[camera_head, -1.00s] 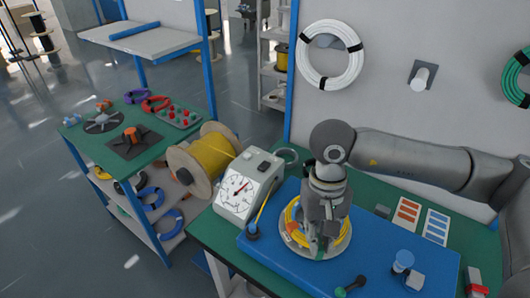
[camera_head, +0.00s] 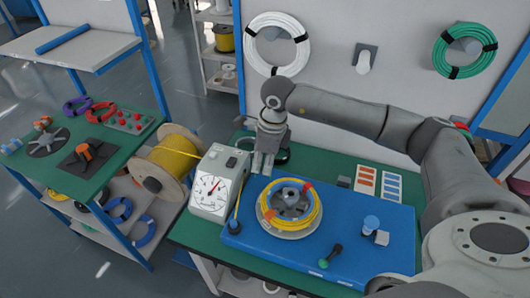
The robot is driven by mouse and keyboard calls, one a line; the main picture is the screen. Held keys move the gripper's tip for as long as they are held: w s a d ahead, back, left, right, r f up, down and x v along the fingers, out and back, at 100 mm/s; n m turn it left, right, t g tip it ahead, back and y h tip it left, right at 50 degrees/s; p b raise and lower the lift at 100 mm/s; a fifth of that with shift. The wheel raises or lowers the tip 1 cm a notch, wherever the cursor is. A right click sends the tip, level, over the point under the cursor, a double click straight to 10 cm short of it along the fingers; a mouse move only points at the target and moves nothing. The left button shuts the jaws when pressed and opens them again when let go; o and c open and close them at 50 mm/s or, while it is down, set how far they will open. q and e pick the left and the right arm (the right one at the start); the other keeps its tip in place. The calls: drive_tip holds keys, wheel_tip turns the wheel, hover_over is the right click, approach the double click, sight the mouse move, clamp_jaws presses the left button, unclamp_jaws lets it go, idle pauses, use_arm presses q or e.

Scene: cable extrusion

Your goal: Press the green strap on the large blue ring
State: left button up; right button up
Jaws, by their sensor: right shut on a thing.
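My right gripper (camera_head: 264,162) is at the back of the green bench, just right of the white dial box. It points down and is shut; what it holds is too small to make out. A dark green round item (camera_head: 283,156) lies beside and partly behind it. No green strap shows clearly. Blue rings (camera_head: 119,210) lie on the lower shelf of the left table, and another blue ring (camera_head: 146,231) shows to their right. A yellow cable coil (camera_head: 313,218) with orange-red straps sits around a grey hub on the blue board. My left gripper is not in view.
The white dial box (camera_head: 218,186) stands left of the blue board (camera_head: 260,251). A yellow cable spool (camera_head: 174,160) stands at the left. White (camera_head: 251,46) and green (camera_head: 441,58) coils hang behind.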

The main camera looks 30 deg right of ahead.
drive_tip(key=d+m, duration=0.1)
drive_tip(key=m, duration=0.1)
drive_tip(key=b, duration=0.4)
hover_over(265, 190)
drive_tip(key=shift+w+d+f, duration=0.1)
drive_tip(key=shift+w+f, duration=0.05)
drive_tip(key=shift+f, duration=3.85)
drive_tip(key=shift+f, duration=0.15)
drive_tip(key=shift+f+b, duration=1.35)
drive_tip(key=shift+f+b, duration=0.5)
drive_tip(key=shift+f, duration=0.05)
drive_tip(key=shift+f, duration=0.1)
